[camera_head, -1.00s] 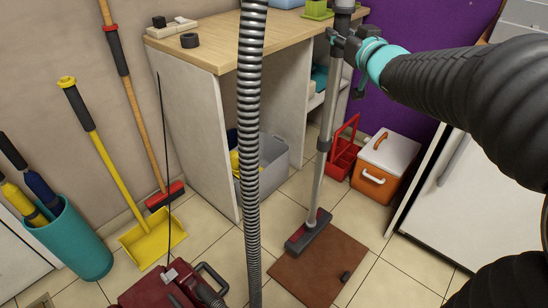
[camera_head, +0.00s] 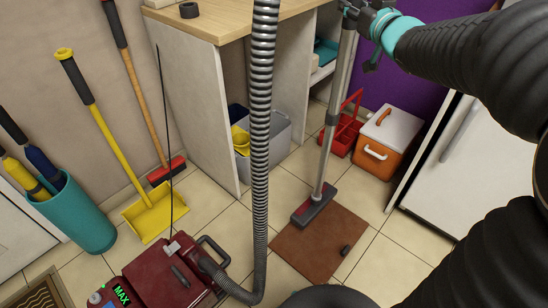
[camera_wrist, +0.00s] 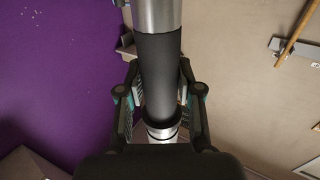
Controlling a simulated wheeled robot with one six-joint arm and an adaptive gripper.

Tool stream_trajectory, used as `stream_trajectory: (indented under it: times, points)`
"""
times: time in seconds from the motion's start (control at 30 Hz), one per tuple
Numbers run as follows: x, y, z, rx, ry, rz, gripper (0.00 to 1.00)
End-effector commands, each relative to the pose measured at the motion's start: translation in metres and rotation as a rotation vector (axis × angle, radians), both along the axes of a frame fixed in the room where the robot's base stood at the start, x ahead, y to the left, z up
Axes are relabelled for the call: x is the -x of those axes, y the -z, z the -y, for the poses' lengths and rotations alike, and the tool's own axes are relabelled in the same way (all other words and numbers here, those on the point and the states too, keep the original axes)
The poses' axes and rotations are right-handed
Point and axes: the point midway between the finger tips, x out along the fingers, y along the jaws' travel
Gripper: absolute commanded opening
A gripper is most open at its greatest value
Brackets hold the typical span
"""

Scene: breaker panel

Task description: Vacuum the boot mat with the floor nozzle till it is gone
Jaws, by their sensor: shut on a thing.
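The plain brown boot mat (camera_head: 312,250) lies flat on the tiles; a small dark thing sits near its right edge. I make out no clear dirt on it. The floor nozzle (camera_head: 315,205), dark with a red top, rests at the mat's back left edge and covers part of it. Its grey tube (camera_head: 336,110) rises steeply, leaning right. My gripper (camera_head: 366,22) is shut around the upper tube in the head view. The wrist view shows the fingers on both sides of the tube's dark grip (camera_wrist: 160,75).
The dark red vacuum (camera_head: 165,275), with a lit MAX label, stands front left; its ribbed hose (camera_head: 260,120) crosses the view. An orange cooler (camera_head: 385,145) and red caddy (camera_head: 342,138) stand behind the mat. A white cabinet (camera_head: 465,165) is right. A patterned mat (camera_head: 40,295) lies bottom left.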

Motion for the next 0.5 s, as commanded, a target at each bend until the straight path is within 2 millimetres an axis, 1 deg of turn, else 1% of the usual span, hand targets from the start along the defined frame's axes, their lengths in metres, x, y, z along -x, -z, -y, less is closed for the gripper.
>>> stream_trajectory:
  times: [0.03, 0.5]
  points:
    - [0.000, 0.005, 0.000, -0.001, -0.001, 0.004, 0.00]
    - [0.000, 0.036, 0.000, 0.000, -0.001, 0.004, 0.00]
